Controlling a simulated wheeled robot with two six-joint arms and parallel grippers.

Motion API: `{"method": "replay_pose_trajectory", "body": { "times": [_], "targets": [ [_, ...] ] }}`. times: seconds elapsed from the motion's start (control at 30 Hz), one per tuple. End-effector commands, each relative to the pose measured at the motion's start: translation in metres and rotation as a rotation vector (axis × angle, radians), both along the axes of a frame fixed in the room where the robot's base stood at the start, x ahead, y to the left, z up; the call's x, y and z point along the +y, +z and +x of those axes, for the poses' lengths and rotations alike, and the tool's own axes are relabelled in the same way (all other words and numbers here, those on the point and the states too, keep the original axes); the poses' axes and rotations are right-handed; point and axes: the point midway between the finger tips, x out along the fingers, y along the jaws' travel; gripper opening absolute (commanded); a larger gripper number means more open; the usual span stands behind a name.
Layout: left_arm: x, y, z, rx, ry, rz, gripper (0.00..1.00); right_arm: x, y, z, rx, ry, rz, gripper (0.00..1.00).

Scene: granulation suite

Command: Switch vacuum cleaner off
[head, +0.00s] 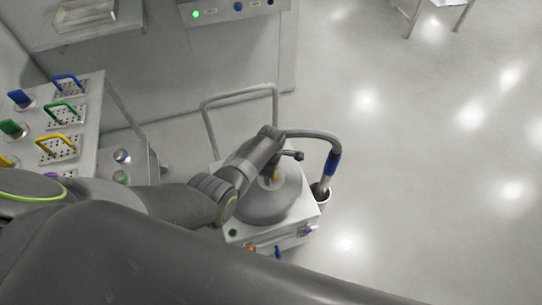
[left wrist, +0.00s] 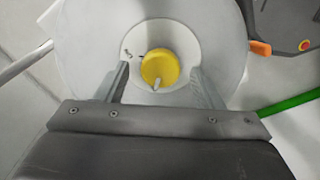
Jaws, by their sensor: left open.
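The vacuum cleaner (head: 268,212) stands on the floor in the head view, with a grey round lid, a pale boxy base and a hose. In the left wrist view its round lid (left wrist: 85,35) fills the top middle. A yellow rotary knob (left wrist: 164,66) sits in a pale recess there, its white pointer towards the picture's bottom. Small dark marks lie left of the knob. My left gripper (left wrist: 160,72) is open, one finger on each side of the knob, with visible gaps. In the head view my left wrist partly covers the lid. My right gripper is not in view.
The grey hose (head: 318,136) with a blue cuff curves right of the lid. A metal push handle (head: 240,94) rises behind. A trolley (head: 88,120) with coloured-handled tools stands left. A wall panel (head: 232,10) has a green light. The floor at right is clear.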

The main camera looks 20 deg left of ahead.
Motion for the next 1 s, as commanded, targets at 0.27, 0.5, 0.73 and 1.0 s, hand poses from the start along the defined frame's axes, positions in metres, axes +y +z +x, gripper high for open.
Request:
{"method": "replay_pose_trajectory", "body": {
  "times": [0.27, 0.5, 0.73, 1.0],
  "targets": [
    [-0.001, 0.044, 0.001, -0.003, 0.0, -0.002, 0.61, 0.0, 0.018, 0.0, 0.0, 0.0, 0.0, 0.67],
    [0.0, 0.085, 0.0, -0.005, 0.0, 0.0, 0.61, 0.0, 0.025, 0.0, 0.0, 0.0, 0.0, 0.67],
    [0.0, 0.126, 0.001, -0.004, 0.001, 0.0, 0.61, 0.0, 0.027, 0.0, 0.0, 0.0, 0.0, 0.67],
    [0.0, 0.16, 0.001, -0.002, 0.001, 0.0, 0.61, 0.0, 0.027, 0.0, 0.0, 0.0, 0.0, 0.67]
  ]
}}
